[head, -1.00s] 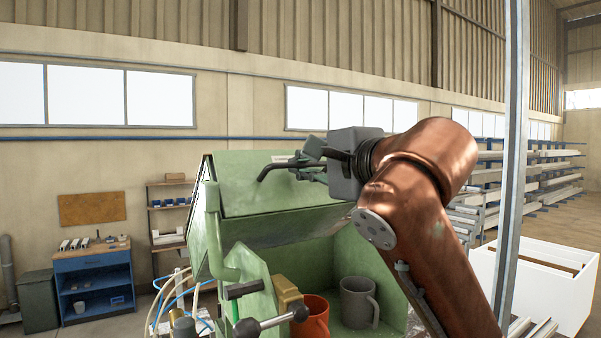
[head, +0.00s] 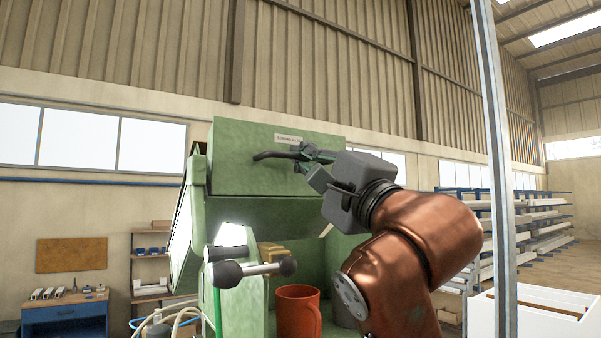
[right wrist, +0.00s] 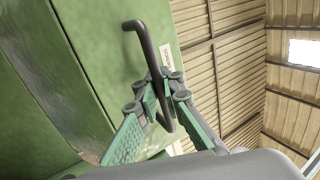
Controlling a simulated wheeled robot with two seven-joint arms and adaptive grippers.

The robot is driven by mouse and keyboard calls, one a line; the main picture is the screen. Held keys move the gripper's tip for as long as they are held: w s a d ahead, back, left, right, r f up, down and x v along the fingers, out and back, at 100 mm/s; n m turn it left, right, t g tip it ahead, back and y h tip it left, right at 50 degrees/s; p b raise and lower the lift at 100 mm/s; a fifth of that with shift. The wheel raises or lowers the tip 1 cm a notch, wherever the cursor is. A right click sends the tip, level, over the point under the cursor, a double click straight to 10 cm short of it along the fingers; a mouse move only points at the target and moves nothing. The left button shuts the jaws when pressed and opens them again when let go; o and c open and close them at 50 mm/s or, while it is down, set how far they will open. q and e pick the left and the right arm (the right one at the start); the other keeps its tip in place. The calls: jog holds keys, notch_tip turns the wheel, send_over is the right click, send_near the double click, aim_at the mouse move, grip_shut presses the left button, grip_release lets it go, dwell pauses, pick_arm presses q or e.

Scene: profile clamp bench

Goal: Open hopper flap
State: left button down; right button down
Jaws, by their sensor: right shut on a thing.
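The green hopper flap (head: 232,160) is raised and its front face stands nearly upright above the open hopper. A dark bar handle (head: 270,155) with a white label (head: 288,138) above it is on the flap. My right gripper (head: 306,155) is shut on this handle near its right end. In the right wrist view the fingers (right wrist: 162,98) sit around the handle (right wrist: 148,55), beside the green panel (right wrist: 100,60). My left gripper is not in view.
A ball-ended lever (head: 255,269) stands in front. A metal post (head: 492,150) rises at the right, near a white bin (head: 540,312).

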jog(key=shift+s+f, duration=0.1)
jog(key=shift+s, duration=0.05)
dwell(0.4)
jog(key=c, duration=2.1)
grip_release()
jog(key=v, duration=1.2)
jog(key=shift+f, duration=0.25)
